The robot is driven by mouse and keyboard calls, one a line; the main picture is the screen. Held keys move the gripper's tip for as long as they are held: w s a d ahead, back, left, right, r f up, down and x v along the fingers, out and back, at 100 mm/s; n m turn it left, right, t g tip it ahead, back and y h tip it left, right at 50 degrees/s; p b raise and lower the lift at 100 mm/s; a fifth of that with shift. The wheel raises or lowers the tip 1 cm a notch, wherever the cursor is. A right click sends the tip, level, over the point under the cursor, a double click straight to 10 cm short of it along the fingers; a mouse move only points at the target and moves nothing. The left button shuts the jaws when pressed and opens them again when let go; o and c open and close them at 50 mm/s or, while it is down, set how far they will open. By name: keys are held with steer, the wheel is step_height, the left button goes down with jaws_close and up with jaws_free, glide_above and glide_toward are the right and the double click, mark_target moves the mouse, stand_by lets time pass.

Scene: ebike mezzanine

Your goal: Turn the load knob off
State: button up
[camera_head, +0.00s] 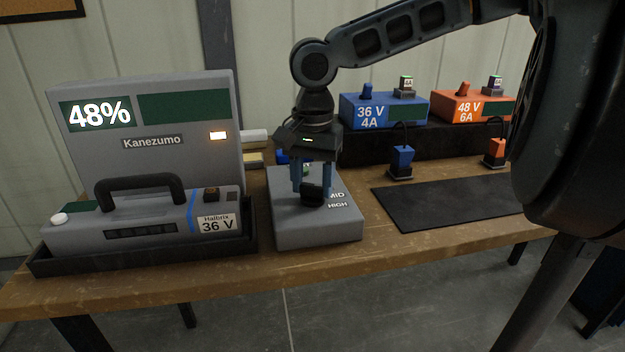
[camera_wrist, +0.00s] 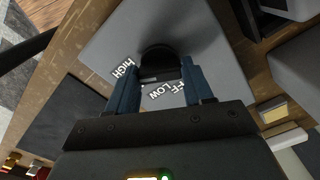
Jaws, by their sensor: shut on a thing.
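The load knob (camera_head: 312,196) is a dark round knob on top of a grey box (camera_head: 318,236) on the bench. My gripper (camera_head: 311,182) points down over the box, its blue fingers shut on the knob from both sides. In the wrist view the knob (camera_wrist: 160,58) sits between the fingertips (camera_wrist: 158,78). The labels HIGH, LOW and part of OFF show around it there; MID and HIGH show in the head view. My fingers hide part of the labels, and I cannot tell which setting the knob points at.
A grey Kanezumo tester (camera_head: 150,165) reading 48% stands left, with a Halbrix 36 V battery (camera_head: 150,226) in a black tray (camera_head: 150,262). Blue 36 V (camera_head: 383,110) and orange 48 V (camera_head: 470,106) chargers stand at the back right. A black mat (camera_head: 445,205) lies empty.

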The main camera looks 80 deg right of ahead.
steer(key=shift+r+p, duration=0.1)
steer(key=shift+p, duration=0.25)
steer(key=shift+a+r+n+p, duration=0.1)
steer(key=shift+n+p, duration=0.9)
steer(key=shift+n, duration=0.1)
steer(key=n+p, duration=0.2)
steer(key=shift+n, duration=0.3)
steer(key=n+p, duration=0.4)
steer(key=n, duration=0.5)
steer(key=n+p, duration=0.1)
steer(key=n, duration=0.2)
steer(key=shift+f+n, duration=0.2)
steer(key=shift+n, duration=0.2)
steer(key=n, duration=0.6)
steer(key=o, duration=1)
steer(key=shift+o, duration=0.2)
